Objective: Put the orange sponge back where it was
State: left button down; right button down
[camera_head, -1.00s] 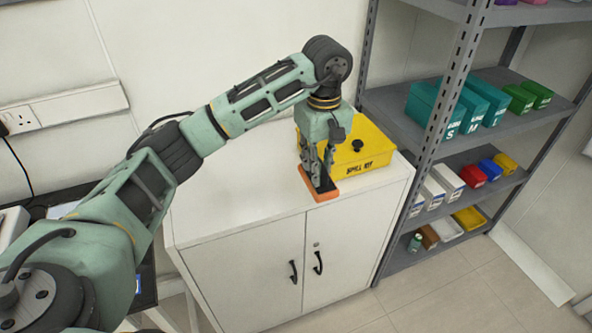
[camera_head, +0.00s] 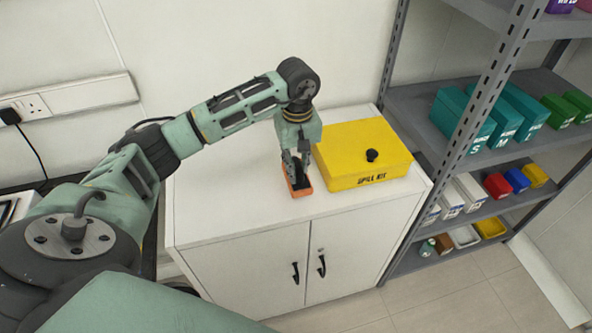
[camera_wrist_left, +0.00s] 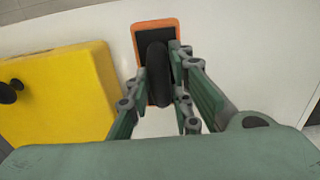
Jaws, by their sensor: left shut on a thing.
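The orange sponge (camera_head: 304,192) is an orange block with a black top and a dark raised grip. It is at the white cabinet's top, just left of the yellow box's front left corner. My left gripper (camera_head: 297,172) points down and is shut on the sponge's dark grip. In the left wrist view the sponge (camera_wrist_left: 139,38) shows upright between the fingers (camera_wrist_left: 160,85), right of the yellow box and apart from it. I cannot tell whether its underside touches the cabinet top. My right gripper is not in view.
The yellow spill kit box (camera_head: 355,150) with a black knob stands on the white cabinet (camera_head: 220,215). The cabinet top left of the sponge is clear. A grey shelf rack (camera_head: 465,150) with teal, green and other coloured boxes stands at right. A wall socket (camera_head: 30,108) is at left.

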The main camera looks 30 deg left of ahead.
pick_arm(q)
jog(key=shift+s+a+f+p, duration=0.1)
jog(key=shift+s+f+p, duration=0.1)
jog(key=shift+f+p, duration=0.35)
notch_tip(320, 180, down, 2)
jog(key=shift+f+p, duration=0.25)
jog(key=shift+p, duration=0.1)
jog(key=shift+w+f, duration=0.1)
jog(key=shift+f, duration=0.15)
jog(key=shift+f+b, duration=0.2)
jog(key=shift+b, duration=0.1)
jog(key=c, duration=1.9)
grip_release()
jog(key=shift+c, duration=0.2)
jog(key=o, duration=0.4)
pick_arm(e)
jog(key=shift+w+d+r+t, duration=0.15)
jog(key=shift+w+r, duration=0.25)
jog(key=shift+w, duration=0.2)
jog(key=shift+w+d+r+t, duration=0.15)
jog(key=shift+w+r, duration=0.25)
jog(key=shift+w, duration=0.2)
